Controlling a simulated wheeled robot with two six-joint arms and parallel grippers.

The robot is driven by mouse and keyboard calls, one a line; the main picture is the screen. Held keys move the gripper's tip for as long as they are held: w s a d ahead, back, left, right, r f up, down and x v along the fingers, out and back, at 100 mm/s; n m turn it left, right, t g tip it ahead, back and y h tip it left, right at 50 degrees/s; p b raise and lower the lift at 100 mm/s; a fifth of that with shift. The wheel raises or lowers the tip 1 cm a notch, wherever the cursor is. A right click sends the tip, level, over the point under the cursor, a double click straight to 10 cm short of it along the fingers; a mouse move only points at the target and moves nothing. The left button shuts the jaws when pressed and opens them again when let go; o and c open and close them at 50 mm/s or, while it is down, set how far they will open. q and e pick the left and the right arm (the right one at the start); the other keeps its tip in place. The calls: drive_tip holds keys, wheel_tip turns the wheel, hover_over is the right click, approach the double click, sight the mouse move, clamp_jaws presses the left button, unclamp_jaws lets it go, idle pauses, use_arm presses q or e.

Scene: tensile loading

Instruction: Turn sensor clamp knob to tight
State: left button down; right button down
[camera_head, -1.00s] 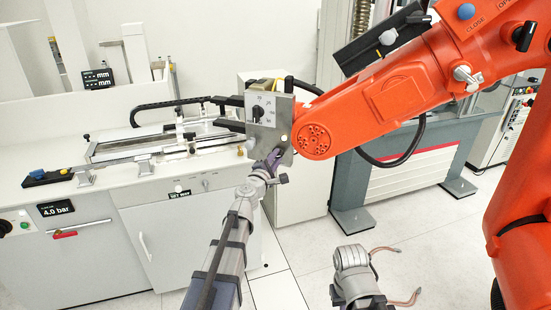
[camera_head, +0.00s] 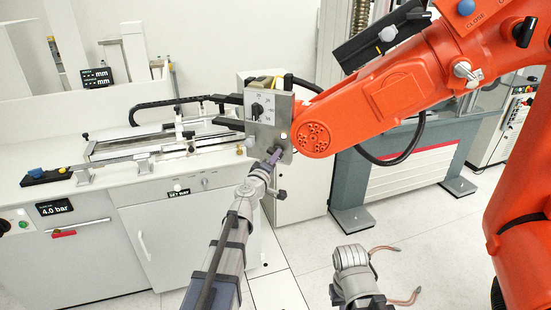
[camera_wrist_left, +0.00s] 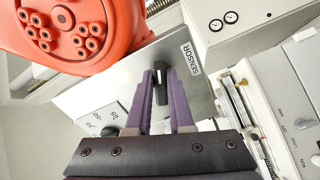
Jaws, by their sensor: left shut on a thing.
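The sensor plate (camera_head: 283,106) is a grey metal panel beside the end of the orange robot arm. In the left wrist view the plate (camera_wrist_left: 187,62) carries the word SENSOR beside a dark lever-like clamp knob (camera_wrist_left: 159,72). My left gripper (camera_head: 277,154) reaches up to the plate's lower part. Its purple fingers (camera_wrist_left: 161,95) are shut on the knob, one on each side; they hide part of it. A white dial with a black pointer (camera_head: 257,109) is higher on the plate.
The orange robot arm (camera_head: 390,95) runs close to the plate on the right. A white bench (camera_head: 60,205) with a rail fixture stands at the left. A grey testing frame (camera_head: 350,190) stands behind. Clear floor shows at the lower right.

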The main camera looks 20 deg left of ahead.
use_arm(q)
drive_tip(key=shift+s+m, duration=0.1)
drive_tip(key=shift+m, duration=0.3)
drive_tip(key=c, duration=0.8)
unclamp_jaws()
drive_tip(key=s, duration=0.7)
drive_tip(key=shift+s+a, duration=0.35)
drive_tip(key=shift+a, duration=0.05)
drive_tip(key=shift+f, duration=0.1)
